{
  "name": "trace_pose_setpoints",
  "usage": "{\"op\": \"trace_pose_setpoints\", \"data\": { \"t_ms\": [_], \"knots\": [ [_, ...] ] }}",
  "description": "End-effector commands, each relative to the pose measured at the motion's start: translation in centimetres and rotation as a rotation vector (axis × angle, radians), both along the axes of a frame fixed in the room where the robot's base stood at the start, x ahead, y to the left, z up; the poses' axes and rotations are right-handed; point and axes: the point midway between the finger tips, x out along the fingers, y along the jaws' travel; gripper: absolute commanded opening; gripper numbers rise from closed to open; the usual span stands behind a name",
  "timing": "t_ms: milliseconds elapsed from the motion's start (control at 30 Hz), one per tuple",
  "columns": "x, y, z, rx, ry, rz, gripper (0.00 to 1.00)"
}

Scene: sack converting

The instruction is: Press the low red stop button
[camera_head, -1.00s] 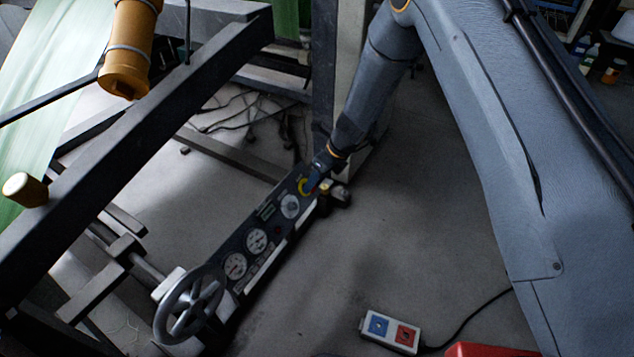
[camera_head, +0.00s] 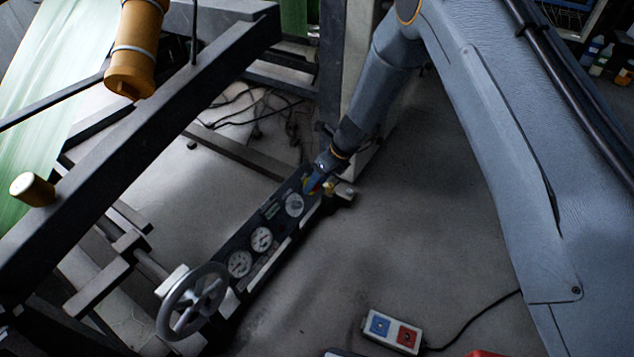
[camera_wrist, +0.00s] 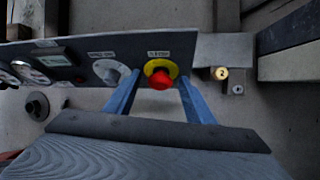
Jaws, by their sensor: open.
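A red mushroom button (camera_wrist: 161,80) on a yellow round plate (camera_wrist: 150,67) sits at the right end of a dark control panel (camera_wrist: 135,44) in the wrist view. My gripper (camera_wrist: 159,76) is open and empty, its two blue fingers on either side of the button in the picture. Whether they touch the button or panel, I cannot tell. In the head view my gripper (camera_head: 313,184) is at the upper end of the panel (camera_head: 222,263) and hides most of the button and its yellow plate.
Gauges (camera_head: 261,239) and a handwheel (camera_head: 192,301) are along the panel. A pendant box (camera_head: 393,331) with blue and red buttons lies on the floor, cable attached. A dark machine beam (camera_head: 130,125) runs at left. A brass knob (camera_wrist: 221,73) is right of the panel.

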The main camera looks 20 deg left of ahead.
Motion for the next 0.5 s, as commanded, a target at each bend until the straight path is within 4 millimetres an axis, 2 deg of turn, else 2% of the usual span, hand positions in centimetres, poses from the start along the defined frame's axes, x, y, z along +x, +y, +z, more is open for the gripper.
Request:
{"op": "trace_pose_setpoints", "data": {
  "t_ms": [167,500],
  "knots": [
    [0.0,-0.5,1.2,0.0,-0.001,-0.001,0.49],
    [0.0,-2.6,6.0,0.001,0.0,0.0,0.49]
  ]
}}
